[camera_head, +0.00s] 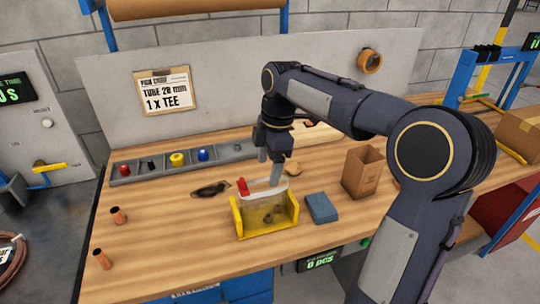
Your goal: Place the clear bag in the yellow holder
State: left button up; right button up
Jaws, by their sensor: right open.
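The yellow holder (268,231) stands near the front edge of the wooden workbench, with raised yellow sides left and right. The clear bag (262,211) is upright between these sides, its pale top edge above them and a red piece at its upper left. A small dark item shows through it. My right gripper (271,178) points down directly over the bag, its fingers open at the bag's top edge. I cannot tell whether the fingers touch the bag. My left gripper is not in view.
A blue box (321,208) lies just right of the holder, with an open cardboard box (363,172) beyond it. A grey parts tray (186,164) runs along the back. The bench left of the holder is mostly clear.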

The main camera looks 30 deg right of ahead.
jog(key=s+a+m+t+y, duration=0.1)
jog(key=s+a+m+t, duration=0.25)
jog(key=s+m, duration=0.9)
jog(key=s+a+f+m+t, duration=0.1)
jog(key=s+a+f+m, duration=0.1)
jog(key=s+f, duration=0.1)
jog(key=s+a+f+m+y, duration=0.1)
jog(key=s+a+f+m, duration=0.1)
jog(key=s, duration=0.4)
jog(key=shift+s+a+f+m+t, duration=0.15)
jog(key=shift+a+f+m+t, duration=0.2)
jog(key=shift+a+f, duration=0.3)
jog(key=shift+c, duration=0.4)
